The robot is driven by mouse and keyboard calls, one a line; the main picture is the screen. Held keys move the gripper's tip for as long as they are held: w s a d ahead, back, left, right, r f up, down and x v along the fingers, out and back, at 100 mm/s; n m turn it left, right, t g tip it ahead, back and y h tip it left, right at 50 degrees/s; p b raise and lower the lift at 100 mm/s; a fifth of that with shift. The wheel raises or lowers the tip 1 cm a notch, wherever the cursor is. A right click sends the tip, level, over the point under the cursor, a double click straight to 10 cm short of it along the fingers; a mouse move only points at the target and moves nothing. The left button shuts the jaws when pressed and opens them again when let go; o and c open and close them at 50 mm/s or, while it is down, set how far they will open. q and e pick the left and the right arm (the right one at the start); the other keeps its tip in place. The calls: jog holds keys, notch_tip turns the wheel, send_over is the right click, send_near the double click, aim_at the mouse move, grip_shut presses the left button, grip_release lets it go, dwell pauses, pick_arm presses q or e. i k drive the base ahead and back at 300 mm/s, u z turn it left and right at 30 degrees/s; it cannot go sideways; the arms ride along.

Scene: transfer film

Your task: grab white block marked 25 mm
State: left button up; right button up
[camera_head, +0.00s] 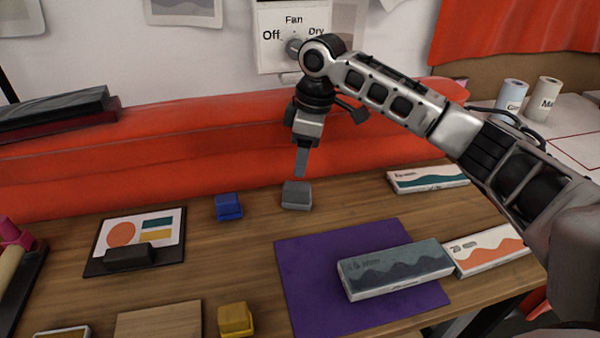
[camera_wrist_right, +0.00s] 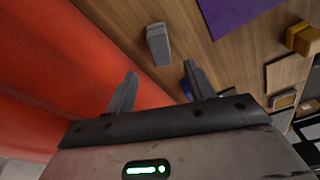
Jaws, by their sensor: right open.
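A white block with an orange wave (camera_head: 490,248) lies at the right of the table, partly on the purple mat's right edge side. Its number looks like 25, but the small print is hard to read. A grey-green block with a dark wave (camera_head: 395,270) lies on the purple mat (camera_head: 305,290) beside it. A white block with a teal wave (camera_head: 428,179) lies farther back. My right gripper (camera_head: 301,172) is open and empty above a small grey block (camera_head: 296,195), well left of the orange-wave block. In the right wrist view its fingers (camera_wrist_right: 158,82) are spread. My left gripper is not in view.
A small blue block (camera_head: 228,206) and a yellow block (camera_head: 235,320) stand on the wooden table. A picture board (camera_head: 140,235) lies at left. Red cloth runs along the back. Bare wood lies between the mat and teal-wave block.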

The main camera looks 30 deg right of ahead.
aim_at(369, 275)
jog(key=k, duration=1.5)
